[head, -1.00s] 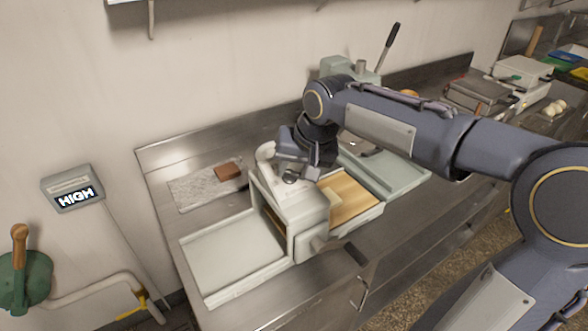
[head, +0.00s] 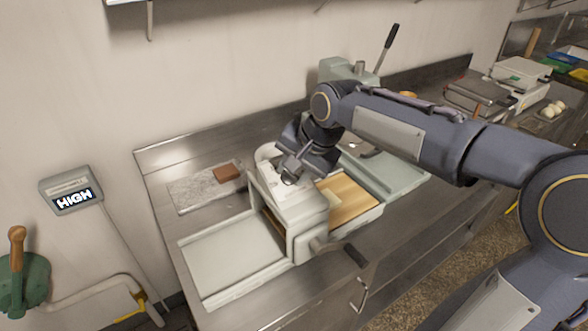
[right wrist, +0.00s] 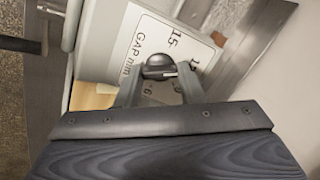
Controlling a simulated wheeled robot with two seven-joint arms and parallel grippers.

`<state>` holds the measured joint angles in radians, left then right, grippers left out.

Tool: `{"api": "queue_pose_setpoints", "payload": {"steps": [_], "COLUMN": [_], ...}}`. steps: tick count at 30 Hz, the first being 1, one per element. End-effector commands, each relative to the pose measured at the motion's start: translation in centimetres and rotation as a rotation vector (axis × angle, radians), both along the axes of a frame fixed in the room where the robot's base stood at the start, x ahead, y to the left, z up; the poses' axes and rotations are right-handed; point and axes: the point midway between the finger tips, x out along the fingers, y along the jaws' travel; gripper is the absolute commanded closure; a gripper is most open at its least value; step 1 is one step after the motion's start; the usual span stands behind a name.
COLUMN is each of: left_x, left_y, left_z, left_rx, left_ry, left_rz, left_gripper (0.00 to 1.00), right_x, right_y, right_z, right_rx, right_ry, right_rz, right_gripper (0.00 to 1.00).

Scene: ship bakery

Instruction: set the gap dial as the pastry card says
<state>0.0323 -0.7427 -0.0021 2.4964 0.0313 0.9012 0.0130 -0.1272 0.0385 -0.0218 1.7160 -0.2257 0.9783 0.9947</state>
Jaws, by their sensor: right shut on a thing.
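The dough sheeter (head: 305,215) stands on the steel counter. On its top, in the right wrist view, a white plate (right wrist: 135,45) reads "GAP mm" with "15" and other partly hidden numbers. The black gap dial (right wrist: 159,67) sits on this plate. My right gripper (right wrist: 160,82) is shut on the dial, one finger on each side; in the head view it reaches down onto the sheeter's top (head: 290,178). A pale line on the knob points to the right in the wrist view; I cannot tell which number it marks. I cannot make out a pastry card. My left gripper is not in view.
A wall display (head: 72,196) reads "HIGH". A grey slab (head: 195,190) bears a brown block (head: 226,173) behind the sheeter. A crank with a black grip (head: 355,255) sticks out at its front.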

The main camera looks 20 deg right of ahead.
Motion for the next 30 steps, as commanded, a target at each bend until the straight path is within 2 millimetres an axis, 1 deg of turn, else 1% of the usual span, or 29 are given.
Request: {"api": "queue_pose_setpoints", "payload": {"steps": [8,9,14,23,26,30], "left_x": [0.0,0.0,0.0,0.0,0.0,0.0], "left_y": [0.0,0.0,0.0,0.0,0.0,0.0], "left_z": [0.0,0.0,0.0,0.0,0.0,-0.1], "left_rx": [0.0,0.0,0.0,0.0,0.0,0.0], "left_ry": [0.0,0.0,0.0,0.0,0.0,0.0], "left_rz": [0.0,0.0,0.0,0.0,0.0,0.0], "left_gripper": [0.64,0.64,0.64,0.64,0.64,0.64], "right_x": [0.1,0.1,0.0,0.0,-0.3,-1.3], "right_y": [-0.1,-0.1,-0.1,-0.1,-0.2,-0.6], "right_z": [0.1,0.1,0.1,0.2,1.1,3.2], "right_rx": [-0.001,-0.001,-0.001,0.0,-0.001,0.0], "right_ry": [-0.004,-0.004,-0.003,-0.002,-0.006,-0.008], "right_rz": [-0.001,-0.001,-0.001,0.001,0.0,0.0], "right_gripper": [0.88,0.64,0.44,0.44,0.44,0.44]}}
